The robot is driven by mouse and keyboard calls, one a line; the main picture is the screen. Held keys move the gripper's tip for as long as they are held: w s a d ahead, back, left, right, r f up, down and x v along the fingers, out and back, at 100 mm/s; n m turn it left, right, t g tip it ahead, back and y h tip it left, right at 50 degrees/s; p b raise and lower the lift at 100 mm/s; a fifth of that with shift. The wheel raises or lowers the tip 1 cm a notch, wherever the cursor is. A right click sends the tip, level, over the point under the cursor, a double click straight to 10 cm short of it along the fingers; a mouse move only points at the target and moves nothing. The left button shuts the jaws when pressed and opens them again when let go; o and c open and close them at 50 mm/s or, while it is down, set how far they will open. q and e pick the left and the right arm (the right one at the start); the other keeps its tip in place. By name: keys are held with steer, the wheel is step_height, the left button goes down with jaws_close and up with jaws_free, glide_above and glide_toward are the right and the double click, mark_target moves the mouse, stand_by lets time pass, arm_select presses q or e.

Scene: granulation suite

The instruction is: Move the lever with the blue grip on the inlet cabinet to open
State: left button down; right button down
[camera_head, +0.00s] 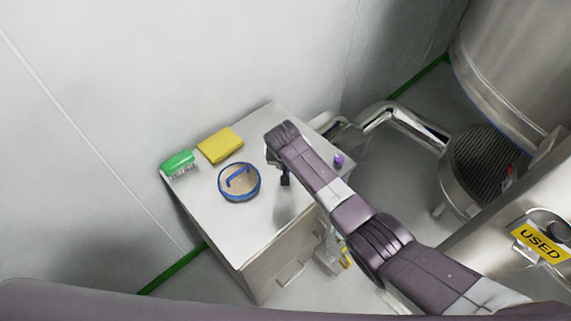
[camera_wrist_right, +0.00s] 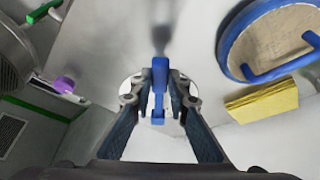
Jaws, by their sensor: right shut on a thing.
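The lever's blue grip (camera_wrist_right: 160,75) stands between the fingertips of my right gripper (camera_wrist_right: 160,99) in the right wrist view. The fingers are shut on it, one on each side. In the head view my right gripper (camera_head: 284,180) points down over the top of the pale grey inlet cabinet (camera_head: 258,225). There my arm and gripper cover the lever, and its exact angle cannot be told. My left gripper is not in view.
On the cabinet top lie a blue-rimmed sieve (camera_head: 239,196) with a blue handle, a yellow sponge or cloth (camera_head: 220,145) and a green brush (camera_head: 178,162). A small purple thing (camera_head: 339,159) is near the right edge. Steel pipes (camera_head: 400,115) and vessels stand to the right.

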steer(key=shift+a, duration=0.1)
steer(key=c, duration=1.9)
jaws_free()
steer(key=shift+o, duration=0.3)
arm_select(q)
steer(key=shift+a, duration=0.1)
arm_select(e)
steer(key=v, duration=1.2)
steer(key=shift+a, duration=0.15)
